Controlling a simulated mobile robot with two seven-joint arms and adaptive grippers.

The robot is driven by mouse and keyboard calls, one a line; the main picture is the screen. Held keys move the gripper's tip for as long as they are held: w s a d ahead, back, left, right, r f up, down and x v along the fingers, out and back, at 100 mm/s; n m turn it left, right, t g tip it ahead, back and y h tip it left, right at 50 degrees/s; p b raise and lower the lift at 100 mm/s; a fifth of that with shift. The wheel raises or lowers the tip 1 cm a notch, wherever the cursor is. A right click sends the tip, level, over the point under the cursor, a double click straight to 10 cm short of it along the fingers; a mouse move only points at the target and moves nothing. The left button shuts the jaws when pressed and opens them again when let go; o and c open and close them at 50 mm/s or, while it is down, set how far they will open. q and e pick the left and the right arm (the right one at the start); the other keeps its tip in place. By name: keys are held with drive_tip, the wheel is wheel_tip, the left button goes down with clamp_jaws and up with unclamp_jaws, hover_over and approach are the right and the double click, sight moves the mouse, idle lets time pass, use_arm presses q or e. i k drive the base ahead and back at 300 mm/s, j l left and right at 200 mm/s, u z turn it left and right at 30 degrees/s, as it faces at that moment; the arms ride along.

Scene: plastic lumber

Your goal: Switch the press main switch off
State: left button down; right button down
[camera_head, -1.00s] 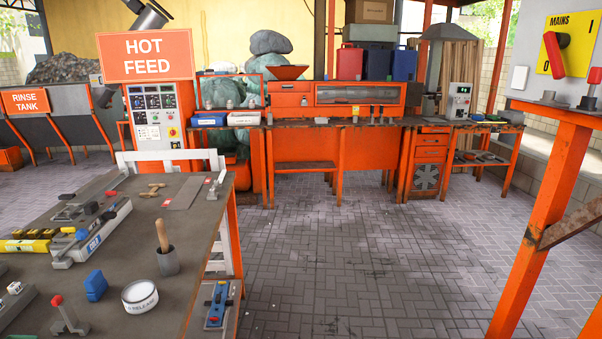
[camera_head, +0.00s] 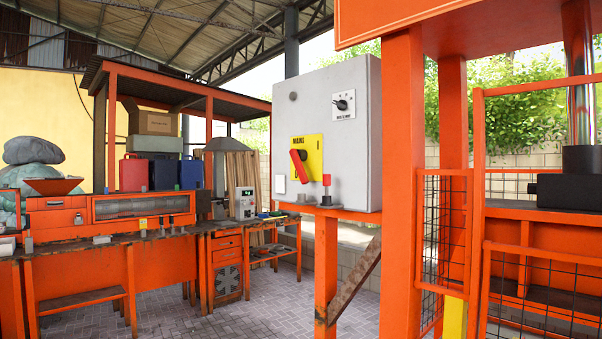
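The press main switch (camera_head: 299,167) is a red rotary handle on a yellow plate (camera_head: 312,158) marked MAINS. It is mounted on the front of a grey electrical cabinet (camera_head: 345,130). The handle is tilted, its upper end leaning left and its lower end to the right; I cannot clearly read which mark it points to. The cabinet stands on an orange post beside the orange press frame (camera_head: 402,170). Neither of my grippers shows in the head view.
A smaller black selector knob (camera_head: 342,105) is on the cabinet. A red-topped piece (camera_head: 326,190) stands on the ledge below. A mesh guard (camera_head: 445,235) is at the right. An orange workbench (camera_head: 100,240) lines the left. Paved floor (camera_head: 250,317) is clear in front.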

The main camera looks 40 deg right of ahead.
sight(297, 156)
drive_tip(key=i+z, duration=0.1)
drive_tip(key=z, duration=1)
